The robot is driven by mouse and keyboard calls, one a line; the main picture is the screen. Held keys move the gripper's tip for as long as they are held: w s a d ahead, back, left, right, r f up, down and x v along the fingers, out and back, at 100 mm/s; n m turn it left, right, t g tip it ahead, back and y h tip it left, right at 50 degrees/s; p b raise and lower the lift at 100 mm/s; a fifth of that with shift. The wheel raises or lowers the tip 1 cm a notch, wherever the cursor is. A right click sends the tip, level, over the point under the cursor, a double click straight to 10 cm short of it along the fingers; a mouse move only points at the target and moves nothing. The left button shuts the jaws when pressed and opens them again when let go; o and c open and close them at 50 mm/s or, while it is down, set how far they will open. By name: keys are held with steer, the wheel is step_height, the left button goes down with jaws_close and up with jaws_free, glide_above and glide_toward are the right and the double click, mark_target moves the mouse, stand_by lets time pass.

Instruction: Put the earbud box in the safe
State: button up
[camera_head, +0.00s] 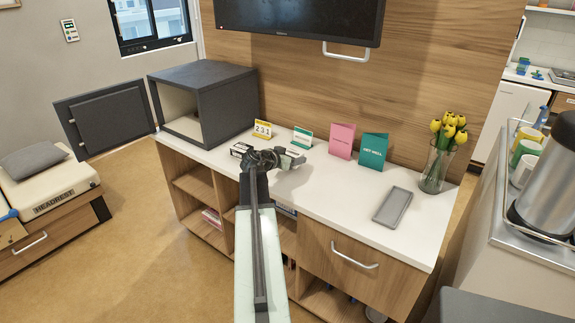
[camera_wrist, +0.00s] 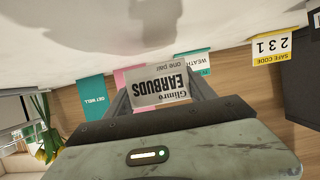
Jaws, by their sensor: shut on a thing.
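The earbud box (camera_wrist: 158,90) is a small grey-and-white box with dark "Glimro EARBUDS" lettering. It appears upside down in the wrist view, between the two dark fingers of my gripper (camera_wrist: 159,95), which is shut on it. In the head view my gripper (camera_head: 288,160) is over the white counter, right of the safe; the box is hard to make out there. The safe (camera_head: 231,107) is a dark grey cube at the counter's left end. Its door (camera_head: 105,118) stands wide open to the left, showing a pale interior. The safe's dark side also shows in the wrist view (camera_wrist: 302,98).
A yellow safe-code card reading 231 (camera_head: 263,130) stands right of the safe. A small green card (camera_head: 303,138), a pink card (camera_head: 342,140) and a green get-well card (camera_head: 372,150) stand along the back. A grey tray (camera_head: 392,206) and tulip vase (camera_head: 436,167) are farther right.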

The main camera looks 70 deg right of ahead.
steer(key=shift+w+d+f, duration=0.1)
steer(key=shift+w+d, duration=0.25)
steer(key=shift+d, duration=0.35)
steer(key=f+b, duration=0.3)
steer(key=b, duration=0.1)
steer(key=shift+s+f, duration=0.2)
steer(key=shift+f, duration=0.2)
steer(key=shift+w+a+r, duration=0.1)
steer(key=shift+w+r, duration=0.1)
steer(key=shift+w, duration=0.15)
steer(key=shift+f, duration=0.15)
steer(key=o, duration=1.4)
steer(key=shift+s, duration=0.1)
steer(key=shift+r+p, duration=0.2)
steer(key=shift+p, duration=0.15)
steer(key=p+v, duration=0.4)
steer(key=v, duration=0.8)
steer(key=shift+f, duration=0.1)
